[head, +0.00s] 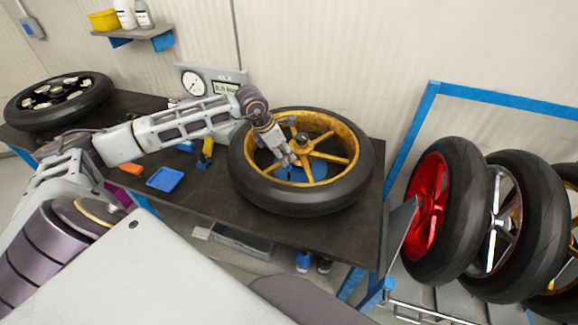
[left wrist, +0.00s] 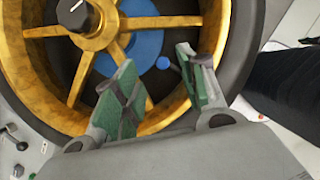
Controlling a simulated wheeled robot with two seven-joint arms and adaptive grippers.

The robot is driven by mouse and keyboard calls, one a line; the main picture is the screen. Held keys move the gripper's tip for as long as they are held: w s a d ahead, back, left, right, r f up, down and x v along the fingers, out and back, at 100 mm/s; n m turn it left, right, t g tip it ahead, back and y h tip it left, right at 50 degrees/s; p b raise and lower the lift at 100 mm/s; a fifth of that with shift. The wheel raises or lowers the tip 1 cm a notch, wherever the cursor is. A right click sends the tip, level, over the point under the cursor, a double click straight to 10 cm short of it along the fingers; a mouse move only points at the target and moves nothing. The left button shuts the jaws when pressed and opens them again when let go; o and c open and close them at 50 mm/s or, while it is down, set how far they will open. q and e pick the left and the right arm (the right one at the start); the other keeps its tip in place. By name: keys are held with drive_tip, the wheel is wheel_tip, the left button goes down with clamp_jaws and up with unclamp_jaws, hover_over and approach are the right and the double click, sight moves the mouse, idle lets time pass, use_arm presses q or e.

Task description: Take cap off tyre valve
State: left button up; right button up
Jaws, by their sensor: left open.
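A gold-spoked wheel (head: 345,148) with a black tyre (head: 300,202) lies flat on the dark workbench (head: 222,215). In the left wrist view, a small blue valve cap (left wrist: 163,62) with a dark stem beside it shows near the inner edge of the gold rim (left wrist: 212,30). My left gripper (head: 287,159) reaches down inside the wheel. In the left wrist view, its green-padded fingers (left wrist: 157,64) are apart, with the cap in the gap between them. I see no finger touching the cap. The cap is too small to make out in the head view. My right gripper is not in view.
A black knob (left wrist: 73,14) stands at the wheel hub. A blue tray (head: 165,179) and a gauge panel (head: 193,82) are left of and behind the wheel. Another wheel (head: 58,101) lies at the bench's far left. A blue rack (head: 430,100) with several wheels stands to the right.

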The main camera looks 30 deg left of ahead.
sight(289, 166)
use_arm(q)
drive_tip(key=shift+s+p+x, duration=0.2)
drive_tip(key=shift+p+x, duration=0.65)
drive_tip(key=shift+x, duration=1.65)
drive_tip(key=shift+d+f, duration=0.1)
drive_tip(key=shift+c, duration=0.3)
drive_tip(key=c, duration=0.7)
